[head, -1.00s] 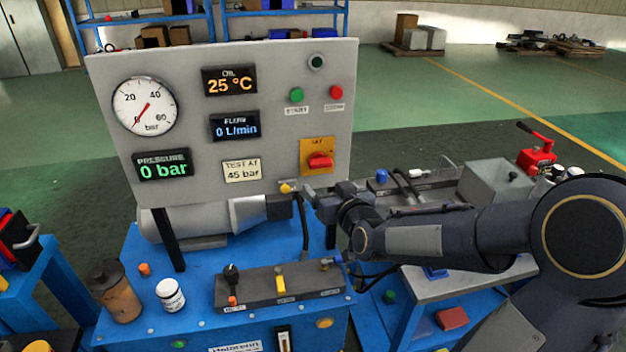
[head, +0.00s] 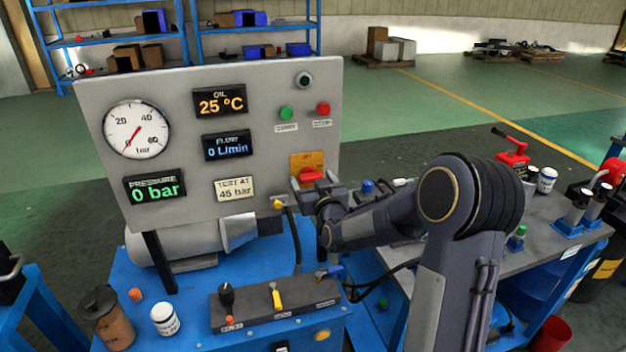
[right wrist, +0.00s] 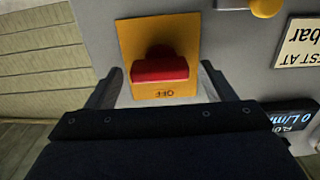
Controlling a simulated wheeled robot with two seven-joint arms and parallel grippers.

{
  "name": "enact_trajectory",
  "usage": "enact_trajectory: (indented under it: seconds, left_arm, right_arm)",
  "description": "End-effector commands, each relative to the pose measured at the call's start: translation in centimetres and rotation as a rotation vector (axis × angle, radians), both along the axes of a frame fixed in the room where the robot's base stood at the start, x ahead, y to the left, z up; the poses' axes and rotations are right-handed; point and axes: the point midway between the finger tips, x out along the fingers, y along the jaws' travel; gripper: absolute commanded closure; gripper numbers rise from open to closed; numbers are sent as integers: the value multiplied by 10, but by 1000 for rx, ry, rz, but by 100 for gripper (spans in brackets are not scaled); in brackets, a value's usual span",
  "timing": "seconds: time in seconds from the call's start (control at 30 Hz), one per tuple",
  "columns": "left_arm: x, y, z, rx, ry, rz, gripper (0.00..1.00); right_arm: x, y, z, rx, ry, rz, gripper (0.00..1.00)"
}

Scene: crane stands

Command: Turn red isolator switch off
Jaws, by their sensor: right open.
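The red isolator switch (head: 311,175) sits on a yellow plate (head: 305,159) at the lower right of the grey panel (head: 262,90). In the right wrist view the red knob (right wrist: 160,70) shows on its yellow plate (right wrist: 130,40), with the word OFF at the plate's edge nearest my gripper. The knob's bar lies across the picture there. My right gripper (right wrist: 160,82) is open, with one finger on each side of the knob and apart from it. In the head view my right gripper (head: 311,188) is just at the switch and partly covers the plate. My left gripper is not in view.
The panel carries a gauge (head: 136,129), displays, and green (head: 286,112) and red (head: 323,108) buttons. A yellow knob (head: 277,204) is close to the left of my gripper. Below are a valve block (head: 255,303), a brown bottle (head: 106,318) and a white jar (head: 165,319).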

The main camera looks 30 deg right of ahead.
Motion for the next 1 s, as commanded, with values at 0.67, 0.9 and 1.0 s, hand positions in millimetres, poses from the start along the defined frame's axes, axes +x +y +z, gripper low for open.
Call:
enact_trajectory:
  seconds: [0.67,0.9,1.0]
  left_arm:
    - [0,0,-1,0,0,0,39]
    - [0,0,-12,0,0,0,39]
    - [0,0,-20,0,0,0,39]
  right_arm:
    - [0,0,0,-4,1,0,68]
    - [0,1,-1,-71,14,0,68]
    - [0,1,-3,-129,28,1,68]
